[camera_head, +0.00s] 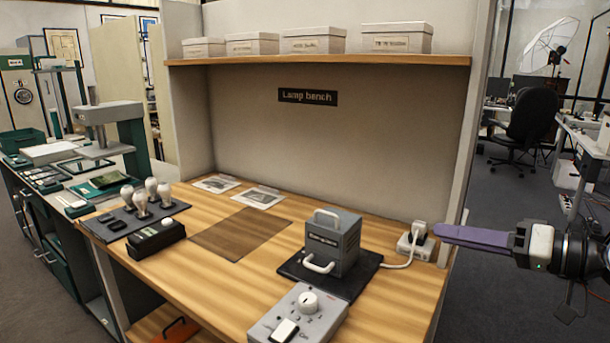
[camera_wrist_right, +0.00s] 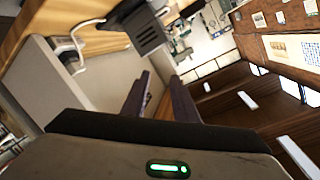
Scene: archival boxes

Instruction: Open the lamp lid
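The lamp housing (camera_head: 332,243) is a grey box standing upright on a black mat (camera_head: 345,283) on the bench. It has a pale handle (camera_head: 319,265) low on its front and another (camera_head: 327,217) at its top. It looks closed; I cannot tell exactly where the lid's seam runs. The housing also shows at the top of the right wrist view (camera_wrist_right: 147,30). My right gripper (camera_head: 440,231) is at the bench's right edge, well right of the housing and touching nothing. In the wrist view its dark fingers (camera_wrist_right: 160,80) stand apart and empty. My left gripper is out of view.
A control box with a knob (camera_head: 300,318) is in front. Bulbs (camera_head: 141,203) and a black box (camera_head: 156,238) stand left. A shelf (camera_head: 330,60) with boxes hangs above.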

